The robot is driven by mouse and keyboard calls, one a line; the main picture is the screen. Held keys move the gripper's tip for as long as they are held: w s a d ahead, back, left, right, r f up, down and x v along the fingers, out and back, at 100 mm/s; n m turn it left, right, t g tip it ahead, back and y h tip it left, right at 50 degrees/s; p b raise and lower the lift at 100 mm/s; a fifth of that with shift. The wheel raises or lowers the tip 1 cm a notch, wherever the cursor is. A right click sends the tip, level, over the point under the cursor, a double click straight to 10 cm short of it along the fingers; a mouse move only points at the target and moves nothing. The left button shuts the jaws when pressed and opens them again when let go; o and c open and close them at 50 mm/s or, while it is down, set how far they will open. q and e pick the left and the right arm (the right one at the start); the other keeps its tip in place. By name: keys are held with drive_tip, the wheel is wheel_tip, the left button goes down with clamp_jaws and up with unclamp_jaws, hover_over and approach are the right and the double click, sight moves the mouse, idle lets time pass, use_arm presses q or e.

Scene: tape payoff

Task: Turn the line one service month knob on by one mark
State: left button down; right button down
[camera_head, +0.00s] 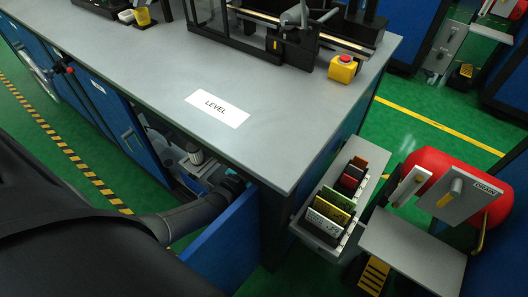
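No knob that I can identify as the line one service month knob shows in the head view. A dark arm comes in from the lower left and reaches to the open cabinet under the bench. Its dark end, which I take as my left gripper (234,185), is at the bench's front edge, by the top of the open blue door (226,240). Its fingers cannot be made out. Inside the cabinet is grey machinery (195,155) with a pale cylinder, partly hidden by the bench top. My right gripper is not in view.
The grey bench top (300,125) carries a LEVEL label (217,108) and a red-and-yellow stop button (344,68). A rack of coloured cards (335,205) is at its right corner. Right of it are a red tank (430,165) and a DRAIN plate (462,192).

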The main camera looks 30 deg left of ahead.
use_arm(q)
drive_tip(key=shift+f, duration=0.1)
drive_tip(key=shift+c, duration=1.9)
unclamp_jaws()
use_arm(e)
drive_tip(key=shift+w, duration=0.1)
use_arm(q)
drive_tip(key=s+a+p, duration=0.1)
drive_tip(key=s+p, duration=0.2)
drive_tip(key=s, duration=1.2)
drive_tip(key=shift+s, duration=0.15)
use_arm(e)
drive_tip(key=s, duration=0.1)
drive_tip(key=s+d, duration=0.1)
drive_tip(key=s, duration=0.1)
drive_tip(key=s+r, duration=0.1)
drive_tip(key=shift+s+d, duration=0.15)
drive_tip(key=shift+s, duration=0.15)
